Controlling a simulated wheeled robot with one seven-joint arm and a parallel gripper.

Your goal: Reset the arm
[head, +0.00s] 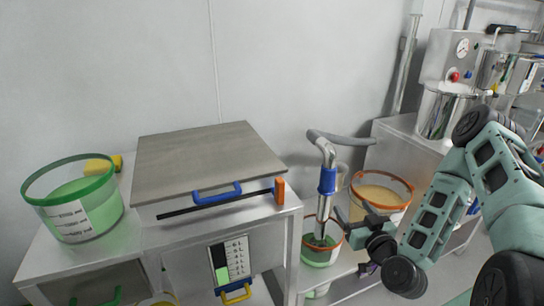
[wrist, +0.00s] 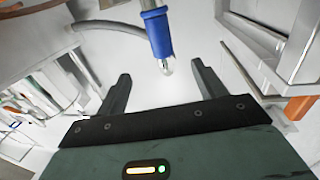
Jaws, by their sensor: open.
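My gripper (head: 372,228) is at the end of my green arm, at the lower right of the head view. Its two dark fingers stand apart in the wrist view (wrist: 160,88), with nothing held between them. A metal spout with a blue sleeve (head: 327,181) stands just left of my gripper in the head view. In the wrist view the blue sleeve (wrist: 159,38) and its metal tip lie beyond the fingertips, near the middle. I cannot tell the exact gap between them.
A lidded steel cabinet (head: 210,160) with a blue handle and a green-rimmed tub (head: 72,203) are at left. Steel machinery (head: 445,110) stands at right.

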